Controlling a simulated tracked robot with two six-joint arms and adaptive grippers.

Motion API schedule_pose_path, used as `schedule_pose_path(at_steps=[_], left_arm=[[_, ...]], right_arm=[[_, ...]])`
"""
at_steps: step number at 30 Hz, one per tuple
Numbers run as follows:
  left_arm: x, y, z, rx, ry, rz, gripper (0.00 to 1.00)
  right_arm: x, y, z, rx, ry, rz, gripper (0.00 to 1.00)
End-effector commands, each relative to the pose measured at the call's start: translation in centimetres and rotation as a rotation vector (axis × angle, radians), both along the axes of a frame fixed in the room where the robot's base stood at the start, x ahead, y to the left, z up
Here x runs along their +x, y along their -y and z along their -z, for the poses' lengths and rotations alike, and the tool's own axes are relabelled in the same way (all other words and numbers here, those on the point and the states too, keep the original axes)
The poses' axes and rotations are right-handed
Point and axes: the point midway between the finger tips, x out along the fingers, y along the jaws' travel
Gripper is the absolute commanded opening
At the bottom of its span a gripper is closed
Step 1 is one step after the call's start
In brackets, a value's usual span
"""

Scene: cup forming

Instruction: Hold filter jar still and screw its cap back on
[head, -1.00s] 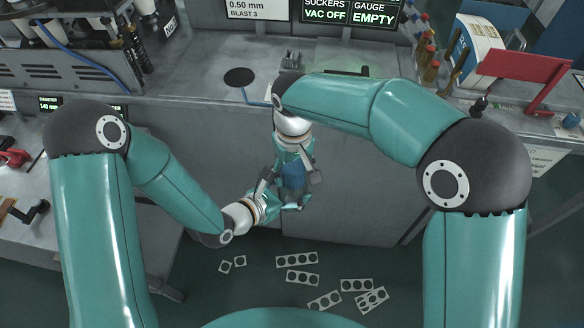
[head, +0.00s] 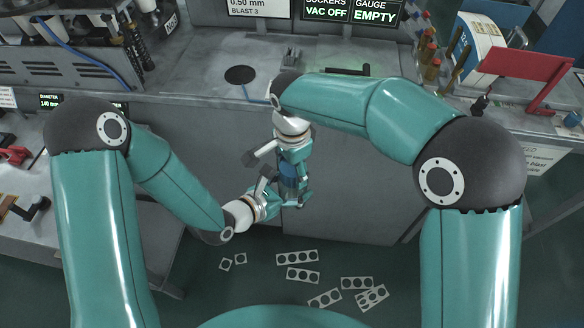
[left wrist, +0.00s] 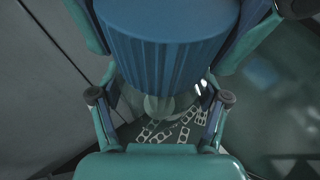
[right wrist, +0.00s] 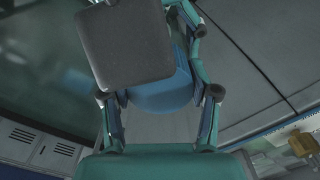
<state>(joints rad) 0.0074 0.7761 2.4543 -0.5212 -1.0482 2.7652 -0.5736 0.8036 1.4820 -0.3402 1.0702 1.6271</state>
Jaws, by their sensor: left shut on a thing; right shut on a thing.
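The filter jar, a blue ribbed body, (head: 288,186) is held in the air in front of the grey cabinet face. My left gripper (head: 278,195) is shut on it from the lower left. The jar fills the top of the left wrist view (left wrist: 165,45), between the fingers. My right gripper (head: 292,160) comes down from above and is shut on the blue cap (right wrist: 165,95), which shows between its fingers in the right wrist view. A dark grey plate partly covers the cap there. The seam between cap and jar is hidden, so I cannot tell how they meet.
Several pale plates with round holes (head: 303,276) lie on the green floor below. Behind is a grey worktop (head: 200,80) with a dark round opening.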

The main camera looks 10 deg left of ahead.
Motion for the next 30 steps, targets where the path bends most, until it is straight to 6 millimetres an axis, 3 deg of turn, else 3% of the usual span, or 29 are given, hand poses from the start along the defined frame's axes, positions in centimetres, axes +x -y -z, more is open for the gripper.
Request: schedule_pose_path(at_steps=[9, 15, 19, 27, 28, 30], left_arm=[[-0.07, 0.09, -0.01, 0.002, 0.001, 0.005, 0.0], [-0.11, 0.12, 0.0, 0.001, 0.001, 0.006, 0.0], [-0.12, 0.13, 0.0, 0.002, 0.0, 0.006, 0.0], [-0.17, 0.15, 0.01, 0.002, 0.0, 0.007, 0.0], [-0.17, 0.15, 0.01, 0.002, 0.0, 0.007, 0.0], [-0.17, 0.15, 0.01, 0.002, 0.0, 0.007, 0.0]], right_arm=[[0.24, -0.13, -0.02, 0.003, 0.003, 0.719, 0.37], [0.35, -0.09, 0.0, 0.006, 0.003, 1.07, 0.37], [0.4, -0.09, -0.01, 0.007, 0.004, 1.156, 0.37], [0.45, -0.1, -0.04, 0.009, 0.006, 1.162, 0.37], [0.46, -0.09, -0.04, 0.009, 0.006, 1.162, 0.64], [0.45, -0.09, -0.04, 0.009, 0.006, 1.161, 0.75]])
